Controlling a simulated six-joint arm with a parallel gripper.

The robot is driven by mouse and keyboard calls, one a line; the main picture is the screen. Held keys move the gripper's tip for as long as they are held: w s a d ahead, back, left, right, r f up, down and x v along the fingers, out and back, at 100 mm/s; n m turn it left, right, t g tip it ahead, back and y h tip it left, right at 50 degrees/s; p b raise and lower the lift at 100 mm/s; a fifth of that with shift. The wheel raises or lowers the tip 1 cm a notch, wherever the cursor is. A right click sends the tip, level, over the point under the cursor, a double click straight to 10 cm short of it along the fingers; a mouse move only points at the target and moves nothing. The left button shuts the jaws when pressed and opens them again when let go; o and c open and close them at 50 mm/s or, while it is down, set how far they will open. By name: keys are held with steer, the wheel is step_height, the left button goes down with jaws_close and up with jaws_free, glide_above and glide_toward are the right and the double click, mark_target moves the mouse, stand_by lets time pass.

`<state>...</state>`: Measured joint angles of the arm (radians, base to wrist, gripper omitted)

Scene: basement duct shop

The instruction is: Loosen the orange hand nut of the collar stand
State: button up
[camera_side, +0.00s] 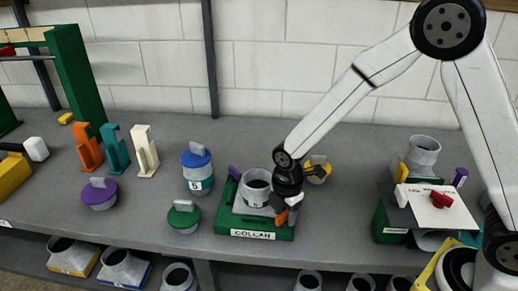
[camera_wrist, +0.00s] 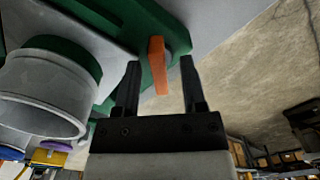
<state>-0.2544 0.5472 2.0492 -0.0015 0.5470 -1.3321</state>
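The collar stand (camera_side: 222,217) is a green base with a "COLLAR" label on its front, and a grey duct collar (camera_side: 252,190) sits on it. The orange hand nut (camera_side: 281,217) is at the stand's right front corner, partly hidden by my gripper (camera_side: 284,208). In the wrist view the orange nut (camera_wrist: 157,65) shows as a flat bar against the green stand (camera_wrist: 165,30). My gripper (camera_wrist: 160,66) is open there, one finger on each side of the bar, with gaps visible on both sides. The grey collar (camera_wrist: 45,90) is at the left.
A green-lidded pot (camera_side: 184,218) and a blue-lidded canister (camera_side: 197,172) stand left of the stand. A yellow-topped pot (camera_side: 318,169) is close behind my gripper. A second stand with a white plate (camera_side: 430,207) is at the right. Bench between the stands is clear.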

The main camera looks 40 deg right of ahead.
mark_target(286, 213)
steer(key=shift+r, duration=0.1)
steer(key=shift+r, duration=3.85)
steer(key=s+d+m+t, duration=0.2)
steer(key=s+d+m, duration=0.7)
steer(key=m, duration=0.9)
steer(key=shift+s+d+f+t, duration=0.3)
steer(key=shift+s+d, duration=0.1)
